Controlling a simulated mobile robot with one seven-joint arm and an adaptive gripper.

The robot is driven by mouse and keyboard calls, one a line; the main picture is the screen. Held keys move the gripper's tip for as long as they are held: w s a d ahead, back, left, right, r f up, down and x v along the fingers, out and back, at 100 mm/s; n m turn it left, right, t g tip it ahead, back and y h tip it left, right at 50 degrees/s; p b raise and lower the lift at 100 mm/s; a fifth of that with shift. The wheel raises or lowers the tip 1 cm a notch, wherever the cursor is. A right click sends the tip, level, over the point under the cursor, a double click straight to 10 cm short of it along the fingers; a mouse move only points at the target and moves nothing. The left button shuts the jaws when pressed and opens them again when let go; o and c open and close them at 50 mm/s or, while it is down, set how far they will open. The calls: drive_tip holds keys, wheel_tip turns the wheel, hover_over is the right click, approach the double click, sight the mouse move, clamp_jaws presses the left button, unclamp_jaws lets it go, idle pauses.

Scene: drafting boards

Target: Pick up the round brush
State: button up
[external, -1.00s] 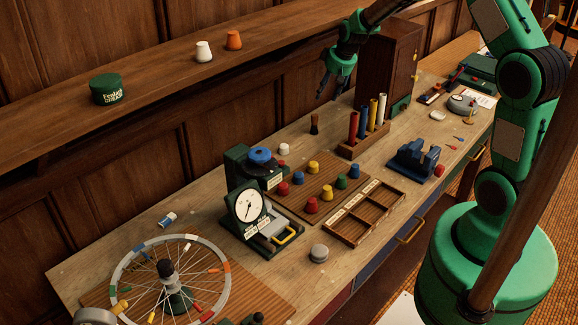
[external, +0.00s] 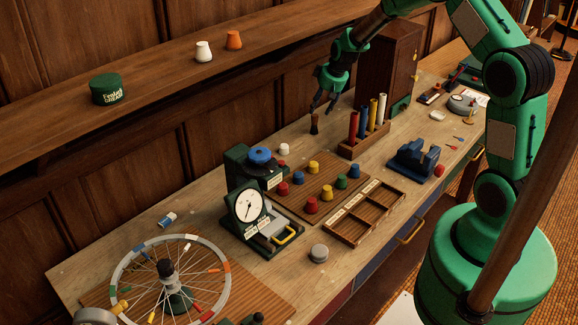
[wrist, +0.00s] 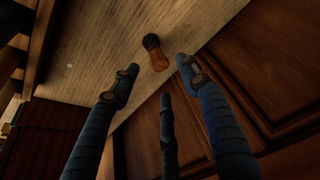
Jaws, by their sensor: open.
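The round brush (external: 314,124) is a small, dark brown piece standing upright on the workbench near the back wall. In the wrist view the brush (wrist: 158,58) shows a dark tuft and an orange-brown wooden body, lying in the picture between and beyond my fingertips. My gripper (external: 322,104) is just above the brush in the external view, with its fingers pointing down. In the wrist view my gripper (wrist: 156,74) is open, its dark blue fingers spread and empty. I cannot tell exactly how far the fingertips are from the brush.
A wooden rack with coloured tubes (external: 366,138) stands close to the right of the brush. A tall wooden cabinet (external: 396,60) is behind it. The panelled wall (external: 250,128) and shelf (external: 150,97) border the back. Bare bench top lies around the brush's left side.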

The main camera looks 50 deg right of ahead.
sight(315, 115)
drive_tip(key=shift+f, duration=0.1)
drive_tip(key=shift+x, duration=2.65)
clamp_jaws()
